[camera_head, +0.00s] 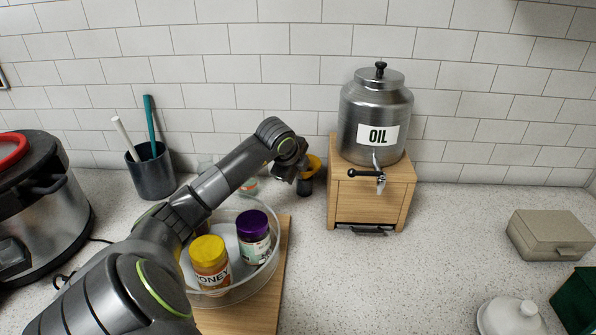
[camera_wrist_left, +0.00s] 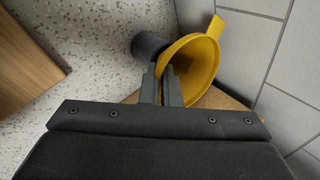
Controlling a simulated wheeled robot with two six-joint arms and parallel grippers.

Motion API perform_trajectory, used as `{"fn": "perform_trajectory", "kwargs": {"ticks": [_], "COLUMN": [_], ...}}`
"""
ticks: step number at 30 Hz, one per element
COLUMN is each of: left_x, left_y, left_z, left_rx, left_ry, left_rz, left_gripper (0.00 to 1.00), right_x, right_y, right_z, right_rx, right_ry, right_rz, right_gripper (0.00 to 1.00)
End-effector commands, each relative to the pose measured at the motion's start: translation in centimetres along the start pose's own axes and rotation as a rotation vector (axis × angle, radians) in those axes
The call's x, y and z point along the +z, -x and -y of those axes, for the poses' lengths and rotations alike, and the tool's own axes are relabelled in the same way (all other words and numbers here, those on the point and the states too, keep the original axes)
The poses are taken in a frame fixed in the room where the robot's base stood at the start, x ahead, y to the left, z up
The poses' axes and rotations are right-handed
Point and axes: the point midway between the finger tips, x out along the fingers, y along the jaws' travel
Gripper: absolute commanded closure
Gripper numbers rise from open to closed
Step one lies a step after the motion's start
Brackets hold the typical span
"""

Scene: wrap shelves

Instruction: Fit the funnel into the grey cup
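The yellow funnel (camera_head: 315,165) is at the end of my left arm, in front of the tiled wall and left of the oil stand. It shows larger in the left wrist view (camera_wrist_left: 205,55), its wide mouth tilted toward the camera. My left gripper (camera_wrist_left: 163,88) has its narrow fingers close together at the funnel's rim and appears shut on its wall. The dark grey cup (camera_head: 305,187) shows just below the funnel, and in the left wrist view (camera_wrist_left: 149,46) beside it. The funnel's spout is hidden, so I cannot tell whether it is inside the cup. My right gripper is not in view.
The metal oil dispenser (camera_head: 375,115) stands on a wooden stand (camera_head: 350,205) to the right. A clear round tray (camera_head: 225,295) holds jars on a board under my left arm. A pen pot (camera_head: 151,172) and cooker (camera_head: 40,210) are left.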

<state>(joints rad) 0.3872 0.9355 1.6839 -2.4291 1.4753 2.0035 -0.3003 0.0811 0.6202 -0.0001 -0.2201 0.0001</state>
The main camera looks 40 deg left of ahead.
Motion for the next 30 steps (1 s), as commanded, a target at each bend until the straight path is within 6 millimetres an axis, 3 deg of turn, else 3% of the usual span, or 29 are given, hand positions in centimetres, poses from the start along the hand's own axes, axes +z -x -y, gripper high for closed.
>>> {"fn": "perform_trajectory", "kwargs": {"ticks": [1,6,17,30], "left_x": [0.0,0.0,0.1,0.1], "left_y": [0.0,0.0,0.7,8.3], "left_z": [0.0,0.0,0.1,0.1], "left_rx": [0.000,0.000,-0.002,-0.004], "left_ry": [0.000,0.000,-0.001,-0.004], "left_rz": [0.000,0.000,0.003,0.005], "left_gripper": [0.91,0.72,0.72,0.72], "right_x": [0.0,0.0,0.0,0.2], "right_y": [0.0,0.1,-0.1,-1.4], "right_z": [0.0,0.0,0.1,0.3], "right_rx": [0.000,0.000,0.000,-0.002], "right_ry": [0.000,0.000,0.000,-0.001], "right_rz": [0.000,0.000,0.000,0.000], "right_gripper": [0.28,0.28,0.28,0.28]}}
